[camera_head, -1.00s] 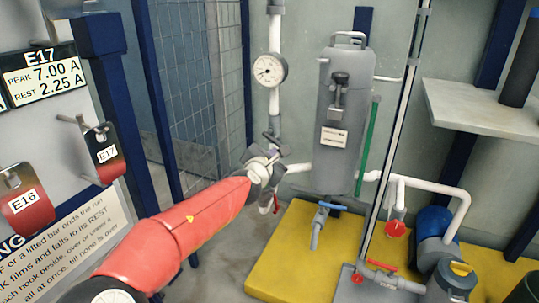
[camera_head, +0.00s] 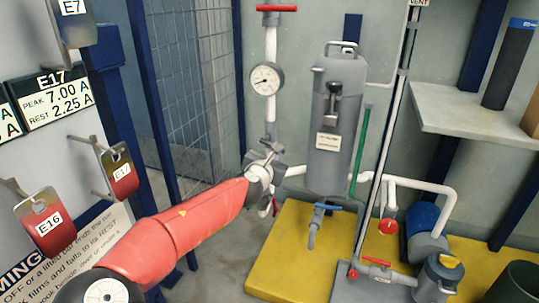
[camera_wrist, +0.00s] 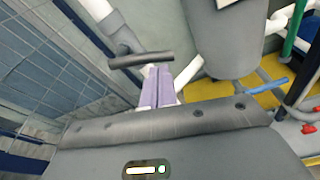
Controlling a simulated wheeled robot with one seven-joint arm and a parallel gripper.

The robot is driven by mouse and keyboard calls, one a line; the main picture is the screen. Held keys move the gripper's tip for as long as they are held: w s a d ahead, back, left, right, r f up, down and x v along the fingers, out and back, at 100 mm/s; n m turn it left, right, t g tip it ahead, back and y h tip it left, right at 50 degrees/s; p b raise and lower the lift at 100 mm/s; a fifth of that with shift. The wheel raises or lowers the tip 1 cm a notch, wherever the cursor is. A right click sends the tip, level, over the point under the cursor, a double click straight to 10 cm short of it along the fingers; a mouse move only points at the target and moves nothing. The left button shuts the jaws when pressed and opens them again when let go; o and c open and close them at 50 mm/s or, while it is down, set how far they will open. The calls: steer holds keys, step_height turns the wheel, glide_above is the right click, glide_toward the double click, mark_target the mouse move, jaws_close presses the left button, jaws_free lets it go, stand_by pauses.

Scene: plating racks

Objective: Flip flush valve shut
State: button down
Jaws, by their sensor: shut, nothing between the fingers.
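My gripper (camera_head: 270,152) is in front of the white vertical pipe, left of the grey filter vessel. A red-handled valve (camera_head: 275,8) tops the pipe. I read no label naming the flush valve.
The grey vessel (camera_head: 338,125) stands right of my gripper, above a yellow platform (camera_head: 285,255). A gauge (camera_head: 265,80) is on the pipe. A mesh fence (camera_head: 190,90) is at left. A thin upright post (camera_head: 385,140), pump (camera_head: 425,230) and shelf (camera_head: 470,115) are at right.

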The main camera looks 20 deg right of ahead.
steer(key=shift+s+d+r+n+p, duration=0.15)
steer(key=shift+r+n+p, duration=0.45)
steer(key=shift+n+p, duration=0.4)
steer(key=shift+h, duration=0.3)
